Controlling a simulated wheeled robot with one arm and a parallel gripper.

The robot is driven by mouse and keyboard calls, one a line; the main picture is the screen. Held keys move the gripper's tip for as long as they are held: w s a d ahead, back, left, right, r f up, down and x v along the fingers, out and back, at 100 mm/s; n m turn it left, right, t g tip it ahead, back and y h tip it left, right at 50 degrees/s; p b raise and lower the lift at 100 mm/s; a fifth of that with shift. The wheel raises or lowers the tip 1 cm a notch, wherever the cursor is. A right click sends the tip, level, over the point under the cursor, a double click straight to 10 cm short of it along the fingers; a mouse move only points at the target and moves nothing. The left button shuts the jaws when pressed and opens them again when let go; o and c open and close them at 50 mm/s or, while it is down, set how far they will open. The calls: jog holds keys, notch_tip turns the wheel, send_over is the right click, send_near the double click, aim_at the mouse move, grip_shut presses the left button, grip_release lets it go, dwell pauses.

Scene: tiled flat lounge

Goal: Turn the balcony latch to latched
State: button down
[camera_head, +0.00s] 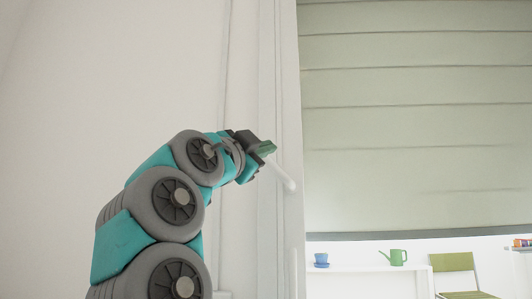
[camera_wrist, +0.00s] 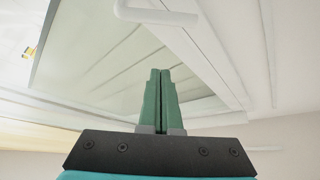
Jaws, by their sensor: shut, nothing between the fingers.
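The balcony latch is a white lever handle (camera_head: 283,177) on the white door frame in the head view. It slants down to the right from near my gripper (camera_head: 269,148). In the wrist view a white handle bar (camera_wrist: 157,15) crosses the top, beyond my gripper (camera_wrist: 160,72). The green fingers are closed together with nothing between them. The gripper tip is close to the upper end of the handle in the head view, and its body hides part of the handle's mount. I cannot tell whether they touch; the wrist view shows a gap.
A large pale blind (camera_head: 415,110) fills the right side. Below it are a white shelf (camera_head: 365,270) with a blue cup (camera_head: 321,260) and a green watering can (camera_head: 394,257), and a green chair (camera_head: 455,265). A bare white wall (camera_head: 100,90) lies to the left.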

aim_at(268, 160)
jog(key=w+p, duration=0.1)
jog(key=w, duration=0.7)
jog(key=shift+w+d+r+p, duration=0.25)
jog(key=shift+w+d+p, duration=0.05)
jog(key=shift+w+d, duration=0.1)
jog(key=shift+a+f+n+b, duration=0.25)
jog(key=shift+f+n+b, duration=0.2)
jog(key=shift+b, duration=0.2)
jog(key=shift+a+f+n+t+y, duration=0.15)
jog(key=shift+f+n+t+y, duration=0.05)
jog(key=shift+n+t+y, duration=0.1)
jog(key=shift+a+r, duration=0.1)
jog(key=shift+r, duration=0.05)
